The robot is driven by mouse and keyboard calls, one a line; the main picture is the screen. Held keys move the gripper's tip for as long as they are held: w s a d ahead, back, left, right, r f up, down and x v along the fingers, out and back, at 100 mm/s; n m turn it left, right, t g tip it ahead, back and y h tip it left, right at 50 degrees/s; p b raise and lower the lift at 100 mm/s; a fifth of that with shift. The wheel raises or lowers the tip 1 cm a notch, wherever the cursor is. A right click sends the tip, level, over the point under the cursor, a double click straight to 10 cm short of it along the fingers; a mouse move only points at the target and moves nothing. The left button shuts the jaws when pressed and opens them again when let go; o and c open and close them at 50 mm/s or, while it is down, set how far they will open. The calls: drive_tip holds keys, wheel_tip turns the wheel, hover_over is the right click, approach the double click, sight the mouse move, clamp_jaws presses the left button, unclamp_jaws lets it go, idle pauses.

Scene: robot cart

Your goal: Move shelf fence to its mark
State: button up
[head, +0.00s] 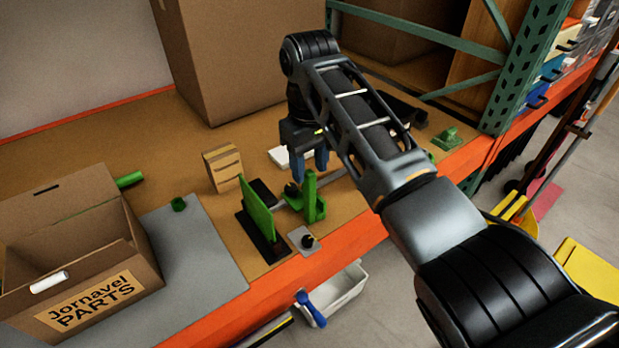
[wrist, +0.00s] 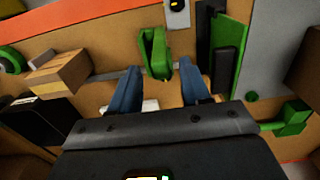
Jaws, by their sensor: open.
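A tall green upright block (head: 311,193) stands on a thin grey rail near the shelf's front edge. A flat green panel (head: 258,207) with black strips at its foot stands to its left. I cannot tell for sure which of these is the shelf fence, and no mark can be made out. My gripper (head: 311,163) is open and empty, just above and behind the green block. In the wrist view, the block (wrist: 155,50) shows beyond and between the blue fingertips (wrist: 162,70), and the panel (wrist: 228,60) is to their right.
A small plate with a black knob (head: 305,240) lies in front of the block. A small carton (head: 222,168) stands behind the panel. A large box (head: 225,55) is at the back, and an open parts box (head: 85,262) is at left. A green rack post (head: 513,70) rises at right.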

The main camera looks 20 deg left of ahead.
drive_tip(key=shift+r, duration=1.55)
